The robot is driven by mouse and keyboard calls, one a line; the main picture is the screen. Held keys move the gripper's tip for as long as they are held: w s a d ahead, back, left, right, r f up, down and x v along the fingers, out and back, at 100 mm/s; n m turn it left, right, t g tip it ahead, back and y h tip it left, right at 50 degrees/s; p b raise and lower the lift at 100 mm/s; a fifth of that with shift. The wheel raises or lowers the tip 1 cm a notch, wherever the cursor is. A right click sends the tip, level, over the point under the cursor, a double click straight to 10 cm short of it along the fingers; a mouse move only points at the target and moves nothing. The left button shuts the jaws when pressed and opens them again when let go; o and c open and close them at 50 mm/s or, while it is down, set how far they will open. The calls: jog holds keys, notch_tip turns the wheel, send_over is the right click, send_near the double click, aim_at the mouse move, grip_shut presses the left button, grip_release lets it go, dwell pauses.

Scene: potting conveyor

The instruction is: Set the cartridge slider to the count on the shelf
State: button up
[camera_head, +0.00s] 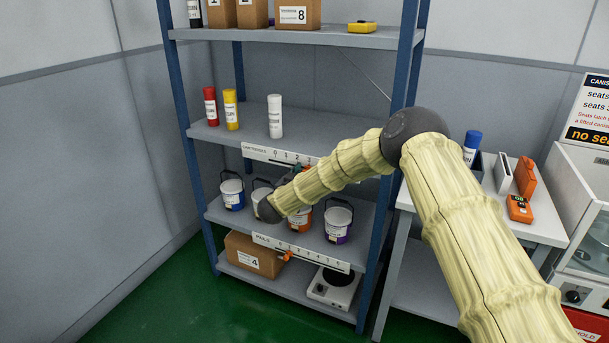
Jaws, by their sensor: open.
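On that shelf stand a red cartridge (210,106), a yellow cartridge (231,109) and a white cartridge (275,116), all upright. My arm reaches in from the lower right and its wrist ends in front of the pails. My gripper cannot be made out; it seems hidden behind my forearm.
Pails, including a blue one (232,194) and a purple one (338,223), stand below, above a pail strip (325,259) with an orange slider (287,256). A black cartridge (195,13) is on the top shelf; a blue-capped one (471,148) is on the side table (510,232).

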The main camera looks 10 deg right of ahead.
jog(key=shift+s, duration=0.1)
jog(key=v, duration=1.2)
jog(key=s+d+f+n+g+y+p, duration=0.1)
jog(key=s+d+f+n+g+y, duration=0.15)
jog(key=s+f, duration=0.65)
jog(key=s+d+f+n+g+y+p, duration=0.15)
jog(key=s+f+y, duration=0.25)
jog(key=s+f, duration=0.55)
jog(key=s+d+f+n+g+y, duration=0.2)
jog(key=s+d+f+y, duration=0.1)
jog(key=s+f, duration=0.6)
jog(key=s+d+f+g, duration=0.1)
jog(key=s+d+g, duration=0.2)
jog(key=s, duration=0.8)
jog(key=s+d+f+g+p, duration=0.1)
jog(key=s+d+g, duration=0.2)
jog(key=s, duration=0.8)
jog(key=s+d+f+g+p, duration=0.1)
jog(key=s+d+g, duration=0.2)
jog(key=s, duration=0.9)
jog(key=shift+d, duration=0.55)
